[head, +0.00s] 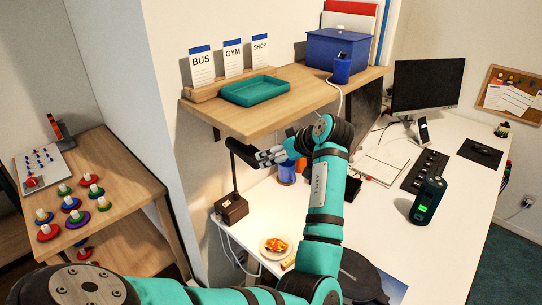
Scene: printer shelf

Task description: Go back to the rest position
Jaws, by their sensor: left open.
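My left arm comes in from the lower left, bends up over the white desk (375,228) and folds back to the left. My left gripper (266,156) is open below the front edge of the wooden wall shelf (225,119). It is close to the head of a dark desk lamp (232,207); I cannot tell whether they touch. I see nothing held in the gripper, though its fingers are small and dark here. My right gripper is not in view.
The wall shelf holds a teal tray (252,90), cards, a blue box (337,50) and a blue cup (341,69). On the desk are a plate of food (275,247), a dark green bottle (427,200), a keyboard and a monitor (427,86). A wooden rack (125,192) stands left.

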